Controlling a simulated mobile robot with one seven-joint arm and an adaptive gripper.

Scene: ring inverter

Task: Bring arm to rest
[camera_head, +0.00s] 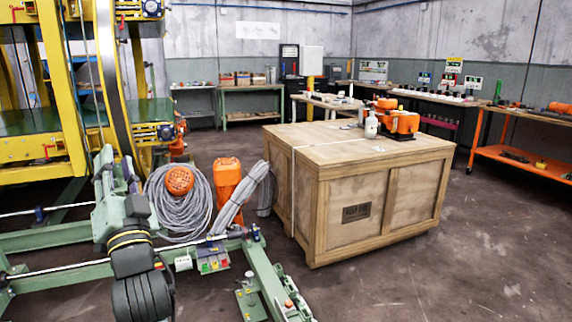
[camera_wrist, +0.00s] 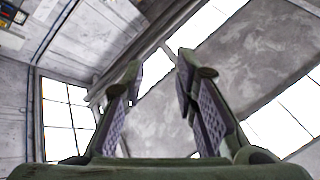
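My gripper (camera_wrist: 158,68) points up in the wrist view, with its two dark green, pad-lined fingers apart and nothing between them. In the head view my gripper (camera_head: 116,162) stands upright at the left, at the end of my green and black arm (camera_head: 131,250). It looks empty and clear of the crate.
A wooden crate (camera_head: 345,205) stands at centre right, with a white bottle (camera_head: 371,125) and an orange machine (camera_head: 398,121) on top. Coiled grey cable (camera_head: 180,210), a green frame (camera_head: 265,275) and yellow machinery (camera_head: 75,80) crowd the left. Floor is open at lower right.

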